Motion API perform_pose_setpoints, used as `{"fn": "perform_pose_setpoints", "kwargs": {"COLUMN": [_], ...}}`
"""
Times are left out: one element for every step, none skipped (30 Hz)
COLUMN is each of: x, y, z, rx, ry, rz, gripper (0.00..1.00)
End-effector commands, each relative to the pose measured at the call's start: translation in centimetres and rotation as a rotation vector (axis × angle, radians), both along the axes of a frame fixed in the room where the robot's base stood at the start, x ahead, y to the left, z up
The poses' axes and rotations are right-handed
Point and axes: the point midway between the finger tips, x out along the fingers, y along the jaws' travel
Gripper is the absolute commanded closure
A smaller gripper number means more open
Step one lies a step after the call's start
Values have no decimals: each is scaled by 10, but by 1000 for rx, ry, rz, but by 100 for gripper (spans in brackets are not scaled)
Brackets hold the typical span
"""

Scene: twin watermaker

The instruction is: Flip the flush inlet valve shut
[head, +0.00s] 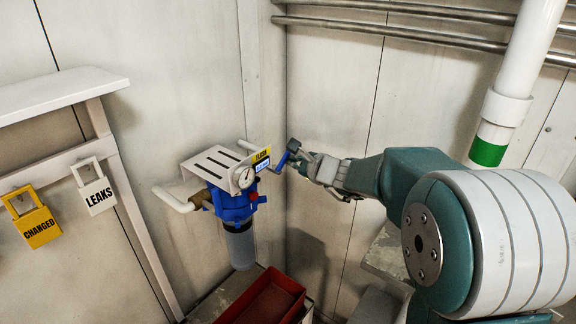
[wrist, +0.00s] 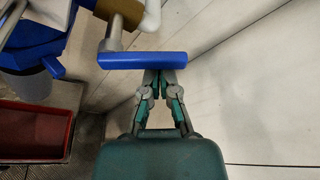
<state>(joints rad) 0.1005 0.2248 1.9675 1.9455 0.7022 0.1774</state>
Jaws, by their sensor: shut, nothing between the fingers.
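The flush inlet valve has a blue lever handle (head: 281,162), which shows at a slant just right of the yellow FLUSH label (head: 261,155). In the wrist view the blue handle (wrist: 142,61) lies crosswise, below a brass valve body (wrist: 122,12) with a white pipe. My gripper (head: 298,158) is at the right of the handle in the head view. In the wrist view my gripper (wrist: 160,78) is shut and empty, with its fingertips right at the handle's near edge. I cannot tell whether they touch it. The valve body is mostly hidden in the head view.
A blue filter housing (head: 236,207) with a pressure gauge (head: 245,177) hangs under a white slotted bracket (head: 213,162). A red tray (head: 262,304) stands below. Yellow CHANGED (head: 32,222) and white LEAKS (head: 97,194) padlock tags hang at left. Walls stand close behind.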

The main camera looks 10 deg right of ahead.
Motion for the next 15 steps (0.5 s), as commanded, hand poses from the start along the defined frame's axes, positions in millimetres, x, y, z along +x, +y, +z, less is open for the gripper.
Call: {"fn": "perform_pose_setpoints", "kwargs": {"x": [-1, -1, -2, -2, -3, -3, -4, -4, -5, -5, -6, -6, -7, -7, -8], "y": [0, 0, 1, 1, 2, 3, 4, 5, 6, 7, 7, 8, 9, 9, 10], "z": [2, 3, 5, 6, 7, 9, 10, 11, 12, 13, 14, 15, 16, 17, 18], "rx": [-28, -49, -75, -95, -116, -143, -163, -183, -210, -230, -249, -272, -278, -276, -275], "ry": [-31, -51, -78, -98, -118, -144, -164, -184, -211, -231, -250, -274, -280, -278, -277], "rz": [0, 0, 0, -1, 0, 1, 0, 0, 0, 0, 0, 1, 1, 1, 1], "gripper": [100, 100, 100, 100, 100, 100, 100, 100, 100, 100, 100, 100, 100, 100, 100]}}
